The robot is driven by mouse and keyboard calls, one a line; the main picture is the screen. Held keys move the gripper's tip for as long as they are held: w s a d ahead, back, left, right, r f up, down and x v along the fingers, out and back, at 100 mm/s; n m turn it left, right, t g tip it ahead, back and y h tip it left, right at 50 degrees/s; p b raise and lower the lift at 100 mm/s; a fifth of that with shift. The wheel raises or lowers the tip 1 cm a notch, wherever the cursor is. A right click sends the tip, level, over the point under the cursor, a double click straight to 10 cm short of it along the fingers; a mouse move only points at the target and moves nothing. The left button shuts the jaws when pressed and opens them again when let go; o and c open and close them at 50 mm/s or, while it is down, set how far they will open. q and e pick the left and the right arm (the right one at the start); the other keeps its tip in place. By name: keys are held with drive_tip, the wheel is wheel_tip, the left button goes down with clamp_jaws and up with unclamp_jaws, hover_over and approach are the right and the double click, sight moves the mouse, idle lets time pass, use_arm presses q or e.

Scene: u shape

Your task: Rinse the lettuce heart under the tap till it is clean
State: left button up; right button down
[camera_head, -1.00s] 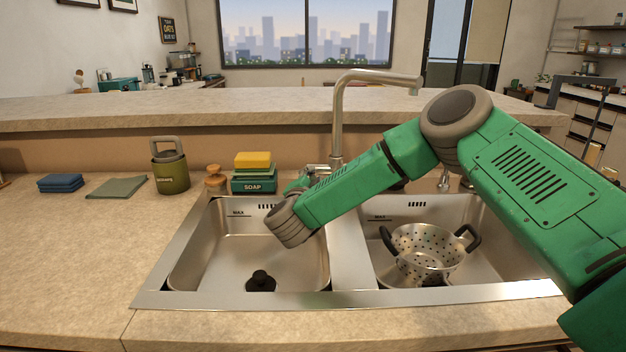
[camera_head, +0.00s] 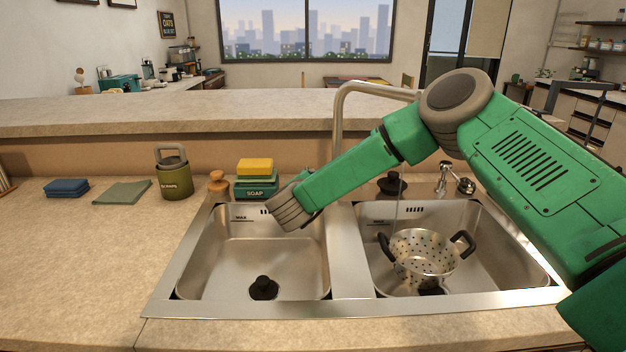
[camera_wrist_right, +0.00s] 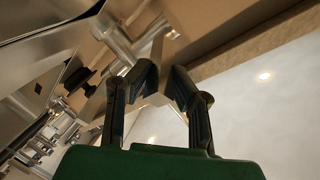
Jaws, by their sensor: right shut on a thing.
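The tap (camera_head: 339,125) rises behind the double sink; my right arm hides its spout end and base. A thin pale vertical line, seemingly running water (camera_head: 397,212), drops towards the steel colander (camera_head: 423,252) in the right basin. I see no lettuce heart in either view. In the head view my right arm reaches across the right basin to the tap base, its gripper hidden behind the wrist. In the right wrist view the right gripper (camera_wrist_right: 163,74) is shut on a slim metal part, seemingly the tap lever. My left gripper is not in view.
The left basin (camera_head: 245,265) holds only a black plug (camera_head: 263,288). Behind it are a yellow sponge (camera_head: 254,165) on a soap box (camera_head: 256,187) and a wooden-topped bottle (camera_head: 218,184). A green canister (camera_head: 174,178) and cloths (camera_head: 123,192) lie left. The front left counter is clear.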

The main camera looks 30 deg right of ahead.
drive_tip(key=c, duration=1.5)
unclamp_jaws()
drive_tip(key=shift+o, duration=0.2)
drive_tip(key=shift+a, duration=0.1)
drive_tip(key=v, duration=1.2)
drive_tip(key=shift+f, duration=0.15)
